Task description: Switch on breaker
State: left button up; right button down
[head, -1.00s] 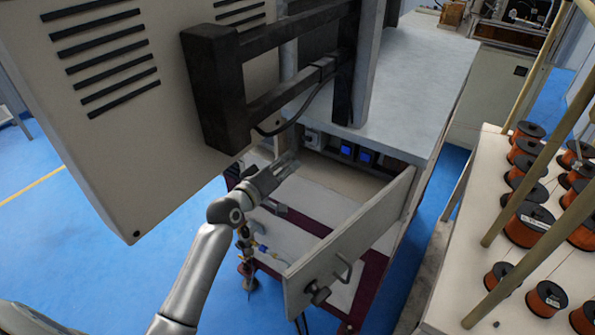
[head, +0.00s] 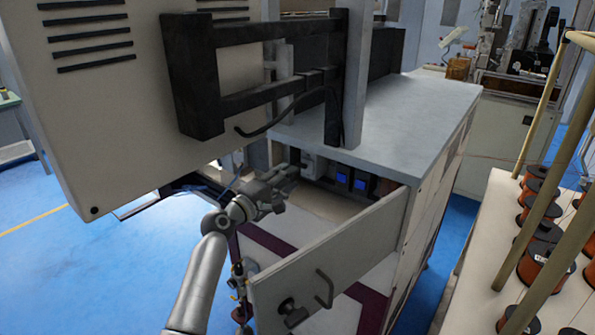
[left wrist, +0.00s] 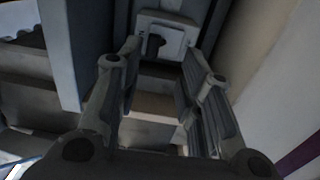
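The breaker (head: 311,163) is a light grey box inside the cabinet, under the grey top and left of two blue-faced units. Contact with the lever is not visible. My right gripper is not in view.
An open cabinet panel (head: 335,250) with a handle stands in front of the opening. A large vented box (head: 110,130) on a dark bracket (head: 195,85) hangs above my left arm. Copper wire spools (head: 540,262) stand on a rack at the right.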

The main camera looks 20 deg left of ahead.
aim_at(307, 166)
pick_arm(q)
jog(key=shift+x, duration=2.7)
jog(key=shift+c, duration=0.2)
